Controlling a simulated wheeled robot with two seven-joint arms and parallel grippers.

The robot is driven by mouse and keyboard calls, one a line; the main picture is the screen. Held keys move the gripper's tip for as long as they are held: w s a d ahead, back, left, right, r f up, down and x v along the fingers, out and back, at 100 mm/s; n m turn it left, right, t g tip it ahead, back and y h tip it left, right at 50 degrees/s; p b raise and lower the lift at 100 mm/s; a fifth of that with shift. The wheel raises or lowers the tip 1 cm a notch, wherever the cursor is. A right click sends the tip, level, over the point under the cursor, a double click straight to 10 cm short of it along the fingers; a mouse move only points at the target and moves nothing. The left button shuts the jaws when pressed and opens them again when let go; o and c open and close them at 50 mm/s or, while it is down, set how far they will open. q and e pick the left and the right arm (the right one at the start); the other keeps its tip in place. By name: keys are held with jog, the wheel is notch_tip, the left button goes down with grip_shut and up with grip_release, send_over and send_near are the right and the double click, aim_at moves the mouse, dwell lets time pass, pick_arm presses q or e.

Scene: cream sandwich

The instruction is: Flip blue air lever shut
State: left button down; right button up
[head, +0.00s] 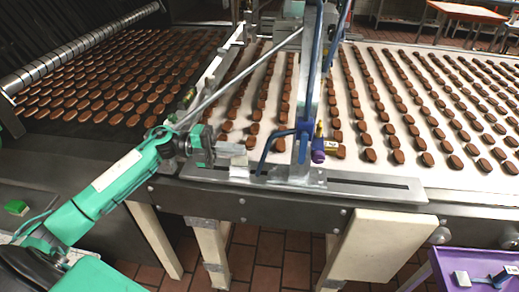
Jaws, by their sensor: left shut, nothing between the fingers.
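The blue air lever (268,150) is a thin bent blue handle on a fitting at the foot of an upright metal post. Its free end hangs down to the left, just above the metal plate. A purple knob (318,156) and a brass fitting (331,145) sit to its right. My left gripper (238,162) reaches in from the left, shut and empty, a short way left of the lever. I see a small gap between the fingertips and the lever, but cannot judge the depth. My right gripper is not in view.
The slotted metal plate (372,189) runs along the conveyor's front edge. Rows of brown biscuits cover the white belt (382,164) and the dark belt at left. Blue posts and a slanted metal rod (240,78) rise around the lever. A purple cart (446,262) stands at lower right.

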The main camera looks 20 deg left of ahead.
pick_arm(q)
jog(key=p, duration=0.5)
send_near(303, 148)
jog(key=w+d+f, duration=0.1)
jog(key=d+f, duration=0.2)
jog(key=d, duration=0.1)
jog(key=shift+w+d, duration=0.5)
jog(key=shift+d, duration=0.3)
